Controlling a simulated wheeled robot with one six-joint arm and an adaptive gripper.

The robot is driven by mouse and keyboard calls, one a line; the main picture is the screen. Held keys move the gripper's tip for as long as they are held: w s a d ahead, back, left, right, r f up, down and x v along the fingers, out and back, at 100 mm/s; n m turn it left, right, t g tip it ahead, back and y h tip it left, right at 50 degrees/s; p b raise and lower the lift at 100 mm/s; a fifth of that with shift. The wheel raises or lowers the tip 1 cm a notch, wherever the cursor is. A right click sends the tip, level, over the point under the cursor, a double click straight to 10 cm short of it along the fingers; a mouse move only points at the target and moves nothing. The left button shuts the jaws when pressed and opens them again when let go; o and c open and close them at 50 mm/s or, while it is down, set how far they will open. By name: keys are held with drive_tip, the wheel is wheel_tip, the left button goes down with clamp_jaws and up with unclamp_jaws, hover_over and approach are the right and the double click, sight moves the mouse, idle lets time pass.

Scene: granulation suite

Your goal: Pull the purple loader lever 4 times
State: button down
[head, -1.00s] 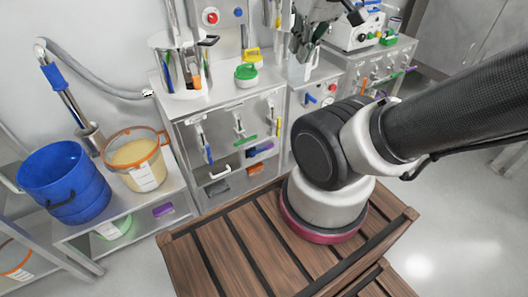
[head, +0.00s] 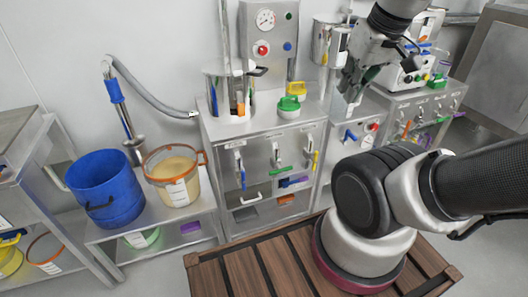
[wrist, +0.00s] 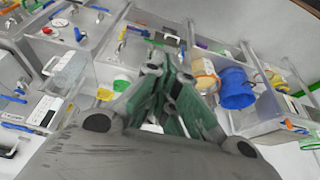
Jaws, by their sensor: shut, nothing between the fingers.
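My gripper (head: 350,82) is shut and empty. It hangs in front of the benches at the upper right of the head view, over a clear container; its dark green fingers also show in the wrist view (wrist: 168,78). A small purple part (head: 419,137), possibly the purple lever, shows on the front of the right cabinet (head: 425,105), among orange and green levers. It is too small to make out its shape or angle. My gripper is apart from it, to its left. I cannot tell any label.
A blue bucket (head: 103,187) and an orange-rimmed tub (head: 177,178) stand left. A slatted wooden surface (head: 260,262) lies in front.

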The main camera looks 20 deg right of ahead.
drive_tip(key=w+d+f+m+g, duration=0.1)
drive_tip(key=w+d+f+g, duration=0.3)
drive_tip(key=f, duration=0.7)
drive_tip(key=w+d+f+m+g, duration=0.1)
drive_tip(key=d+f, duration=0.5)
drive_tip(key=f, duration=0.5)
drive_tip(key=w+d+f+m+g, duration=0.1)
drive_tip(key=w+d+f+g, duration=0.3)
drive_tip(key=f, duration=0.7)
wheel_tip(320, 180, down, 37)
drive_tip(key=d+n+t+y, duration=0.1)
drive_tip(key=n+t, duration=0.1)
drive_tip(key=t, duration=0.6)
drive_tip(key=w+f+t, duration=0.2)
drive_tip(key=w+t, duration=0.4)
drive_tip(key=w, duration=0.2)
drive_tip(key=w+d+r+n+t+h, duration=0.1)
drive_tip(key=w+d+r+t, duration=0.1)
drive_tip(key=w+r+t, duration=0.4)
wheel_tip(320, 180, up, 5)
drive_tip(key=shift+w+f, duration=0.1)
drive_tip(key=shift+w, duration=0.85)
